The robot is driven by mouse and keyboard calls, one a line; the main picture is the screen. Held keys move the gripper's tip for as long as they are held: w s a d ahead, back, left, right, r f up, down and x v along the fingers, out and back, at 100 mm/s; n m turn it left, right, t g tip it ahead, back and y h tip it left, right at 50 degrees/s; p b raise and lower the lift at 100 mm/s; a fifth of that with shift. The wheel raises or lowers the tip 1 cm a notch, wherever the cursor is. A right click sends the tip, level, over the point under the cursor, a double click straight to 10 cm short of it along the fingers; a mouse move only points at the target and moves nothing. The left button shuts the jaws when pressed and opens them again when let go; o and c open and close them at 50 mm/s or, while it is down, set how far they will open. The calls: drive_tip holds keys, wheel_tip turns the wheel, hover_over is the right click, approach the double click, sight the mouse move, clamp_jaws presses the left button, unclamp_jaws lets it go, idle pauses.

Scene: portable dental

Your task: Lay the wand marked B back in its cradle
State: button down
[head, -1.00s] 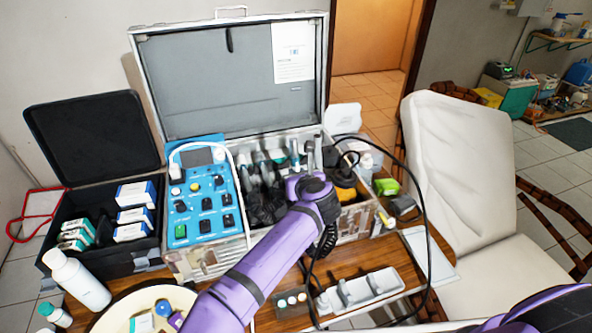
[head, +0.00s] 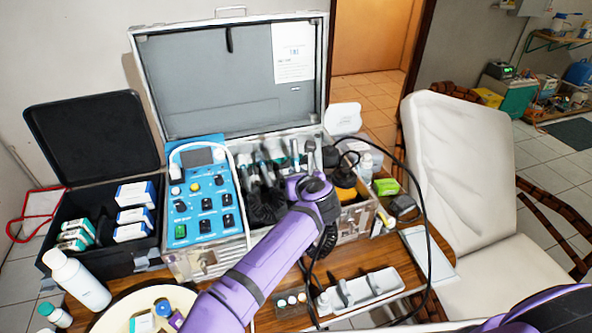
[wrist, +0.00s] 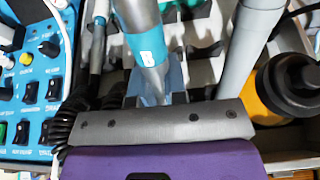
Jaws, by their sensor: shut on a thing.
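The wand marked B (wrist: 150,58), grey with a teal band and a white letter B, is in the middle of the wrist view. It runs down toward my gripper (wrist: 155,98). The gripper is shut on it; the fingertips are mostly hidden behind the wand and my grey wrist plate. Grey cradle forks (wrist: 195,52) show behind and beside the wand. I cannot tell whether the wand touches a cradle. In the head view my arm reaches over the open case (head: 352,222), and the gripper itself is hard to make out there.
A plain grey wand (wrist: 248,48) stands close at right, beside a black and yellow tool (wrist: 288,88). At left are a coiled black cord (wrist: 66,122) and the blue control panel (head: 205,190). A black cable (head: 425,235) loops at the case's right. A white tray (head: 375,288) lies in front.

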sight(296, 151)
drive_tip(key=shift+w+a+r, duration=0.1)
drive_tip(key=shift+w+r, duration=0.35)
drive_tip(key=shift+r, duration=0.7)
drive_tip(key=shift+w+a+r, duration=0.15)
drive_tip(key=shift+w+r, duration=0.25)
drive_tip(key=shift+r, duration=0.8)
drive_tip(key=shift+w+a+r, duration=0.1)
drive_tip(key=shift+w+r, duration=0.35)
drive_tip(key=shift+r, duration=0.7)
